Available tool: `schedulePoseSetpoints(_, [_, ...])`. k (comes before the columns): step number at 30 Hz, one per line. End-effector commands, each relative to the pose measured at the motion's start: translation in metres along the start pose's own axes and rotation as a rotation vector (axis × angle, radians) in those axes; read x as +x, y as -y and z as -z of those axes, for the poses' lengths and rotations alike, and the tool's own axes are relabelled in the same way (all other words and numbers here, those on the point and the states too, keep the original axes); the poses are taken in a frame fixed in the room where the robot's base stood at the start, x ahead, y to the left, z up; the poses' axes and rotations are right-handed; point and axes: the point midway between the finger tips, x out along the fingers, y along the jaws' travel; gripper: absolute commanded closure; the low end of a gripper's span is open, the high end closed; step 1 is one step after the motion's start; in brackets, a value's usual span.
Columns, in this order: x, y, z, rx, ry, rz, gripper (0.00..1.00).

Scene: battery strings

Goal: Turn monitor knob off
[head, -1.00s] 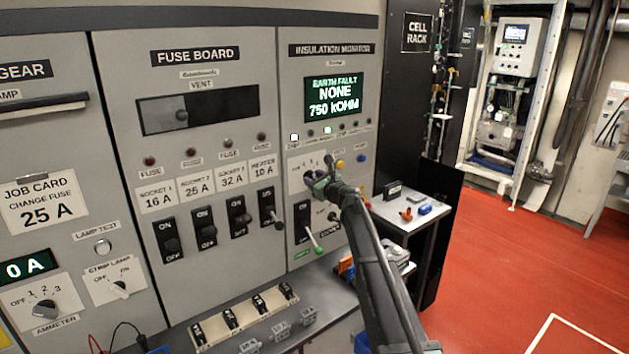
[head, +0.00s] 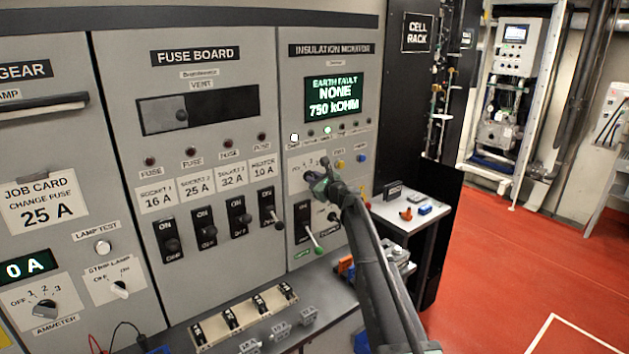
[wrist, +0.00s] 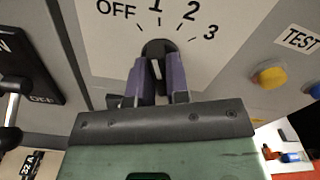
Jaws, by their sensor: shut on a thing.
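The monitor knob (wrist: 158,47) is a dark round knob on a pale dial plate marked OFF, 1, 2 and 3 in the wrist view. My gripper (wrist: 161,72) is shut on the knob, with its two purple-grey fingers on either side of it. The fingers hide much of the knob, so I cannot tell which mark it points at. In the head view my gripper (head: 318,181) is at the dial under the insulation monitor screen (head: 334,98), which reads EARTH FAULT NONE, 750 kOHM. The knob itself is mostly hidden there.
A yellow button (wrist: 270,75) labelled TEST is right of the dial. A black ON/OFF switch (head: 303,222) and a green-tipped lever (head: 317,247) are below my gripper. The fuse board switches (head: 238,218) are to the left. A small side table (head: 408,221) holds loose items.

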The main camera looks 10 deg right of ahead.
Motion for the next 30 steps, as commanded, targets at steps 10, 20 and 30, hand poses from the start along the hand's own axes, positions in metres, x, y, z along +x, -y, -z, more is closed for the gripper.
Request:
schedulePoseSetpoints(10, [-0.0001,-0.0008,0.0,-0.234,0.001,-0.001,1.0])
schedulePoseSetpoints(20, [-0.0001,-0.0012,0.0,-0.363,0.001,-0.001,1.0])
schedulePoseSetpoints(30, [-0.0001,-0.0013,0.0001,-0.381,0.0,-0.001,1.0])
